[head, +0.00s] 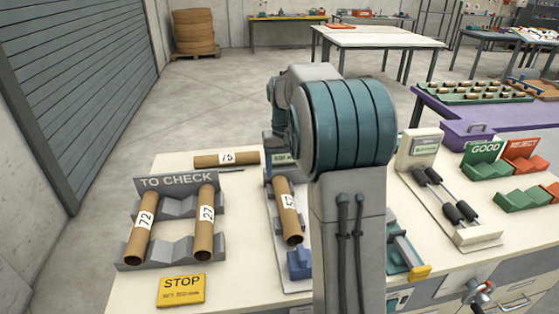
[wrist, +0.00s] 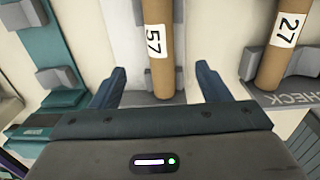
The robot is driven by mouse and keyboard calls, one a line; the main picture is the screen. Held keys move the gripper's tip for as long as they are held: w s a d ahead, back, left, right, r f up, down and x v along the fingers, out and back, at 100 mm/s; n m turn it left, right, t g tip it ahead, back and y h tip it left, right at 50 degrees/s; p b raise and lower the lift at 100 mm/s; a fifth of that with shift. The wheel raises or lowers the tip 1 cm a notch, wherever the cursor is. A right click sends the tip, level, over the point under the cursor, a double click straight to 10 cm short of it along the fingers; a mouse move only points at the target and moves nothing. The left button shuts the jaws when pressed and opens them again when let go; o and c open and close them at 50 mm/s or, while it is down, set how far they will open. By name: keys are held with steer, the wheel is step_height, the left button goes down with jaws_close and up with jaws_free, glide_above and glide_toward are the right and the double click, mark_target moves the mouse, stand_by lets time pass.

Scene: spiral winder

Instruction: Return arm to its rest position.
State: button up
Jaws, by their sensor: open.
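My gripper (wrist: 159,72) is open, its two dark blue fingers spread wide with nothing touching them. A brown cardboard tube labelled 57 (wrist: 157,45) shows between the fingers in the wrist view, apart from both; its height relative to the fingertips is unclear. In the head view the tube 57 (head: 287,212) lies on its grey cradle, partly covered by my arm. My arm stands upright in the middle of the head view and hides my gripper there.
Tubes 72 (head: 140,228) and 27 (head: 206,228) lie in the grey TO CHECK rack (head: 172,212). Tube 75 (head: 226,159) lies behind it. A yellow STOP sign (head: 181,290) is in front. Right stand a roller device (head: 447,205) and green GOOD (head: 484,160) and red REJECT (head: 523,155) holders.

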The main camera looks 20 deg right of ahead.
steer(key=s+a+t, duration=0.1)
steer(key=s+a, duration=0.2)
steer(key=s, duration=0.5)
steer(key=s+a+f+n+t, duration=0.1)
steer(key=s+a, duration=0.3)
steer(key=s, duration=0.5)
steer(key=s+a+n+t, duration=0.1)
steer(key=s+a, duration=0.3)
steer(key=s, duration=0.4)
steer(key=shift+s+f, duration=0.15)
steer(key=shift+s, duration=0.15)
steer(key=shift+d, duration=0.1)
